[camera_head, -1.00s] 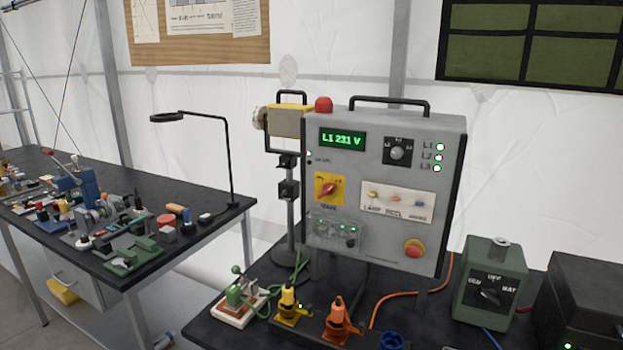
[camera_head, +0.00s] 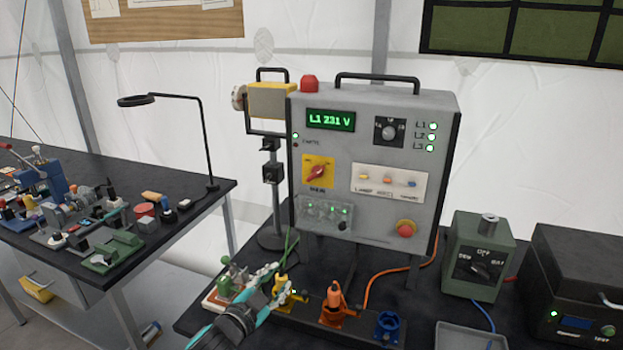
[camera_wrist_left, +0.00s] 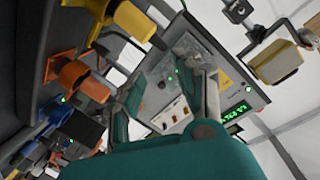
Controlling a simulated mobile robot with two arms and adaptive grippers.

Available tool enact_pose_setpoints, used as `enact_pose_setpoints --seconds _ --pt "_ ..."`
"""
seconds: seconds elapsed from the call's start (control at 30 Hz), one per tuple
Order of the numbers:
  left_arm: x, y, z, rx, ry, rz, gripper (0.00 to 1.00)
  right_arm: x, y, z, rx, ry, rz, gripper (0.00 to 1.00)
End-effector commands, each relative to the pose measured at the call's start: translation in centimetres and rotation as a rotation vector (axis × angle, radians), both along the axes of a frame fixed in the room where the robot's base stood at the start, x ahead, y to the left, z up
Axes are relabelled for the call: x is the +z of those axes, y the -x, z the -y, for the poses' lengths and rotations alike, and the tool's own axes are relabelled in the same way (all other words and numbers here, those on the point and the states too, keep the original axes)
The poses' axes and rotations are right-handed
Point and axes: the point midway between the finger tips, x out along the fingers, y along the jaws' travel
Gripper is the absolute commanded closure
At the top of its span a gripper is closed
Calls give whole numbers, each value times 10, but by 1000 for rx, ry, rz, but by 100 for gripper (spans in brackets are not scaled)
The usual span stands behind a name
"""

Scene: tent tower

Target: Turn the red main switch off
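The red main switch (camera_head: 318,172) is a rotary knob on a yellow plate on the front of the grey control panel (camera_head: 375,225). Its handle slants from lower left to upper right. The display (camera_head: 331,120) reads L1 231 V. My left gripper (camera_head: 284,281) is low in front of the panel, near the small levers on the bench, below and apart from the switch. Its teal fingers are spread and empty. In the left wrist view the gripper (camera_wrist_left: 163,90) shows open with the panel beyond it; a finger partly covers the yellow plate (camera_wrist_left: 226,82). My right gripper is not in view.
A green lever (camera_head: 226,278), a yellow lever (camera_head: 283,291) and an orange lever (camera_head: 334,298) stand below the panel, close to my left gripper. A red emergency button (camera_head: 406,230) is at the panel's lower right. A green switch box (camera_head: 475,265) stands right.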

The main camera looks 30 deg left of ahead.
Motion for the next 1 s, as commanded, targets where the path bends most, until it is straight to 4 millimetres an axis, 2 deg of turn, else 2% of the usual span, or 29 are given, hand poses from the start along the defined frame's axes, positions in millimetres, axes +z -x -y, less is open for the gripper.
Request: enact_pose_setpoints --seconds 0.03,0.2,0.3,0.47,0.57,1.0 --pt "20 -9 -11 -23 -44 66 65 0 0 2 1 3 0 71" --pt "87 -26 -34 -122 -179 284 65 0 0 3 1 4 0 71" --pt "110 -28 -39 -165 -228 360 65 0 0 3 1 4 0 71" --pt "124 -32 -40 -188 -254 399 65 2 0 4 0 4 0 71" --pt "128 -42 -40 -188 -253 400 65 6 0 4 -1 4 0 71" --pt "153 -124 -36 -186 -251 400 65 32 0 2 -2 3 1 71"
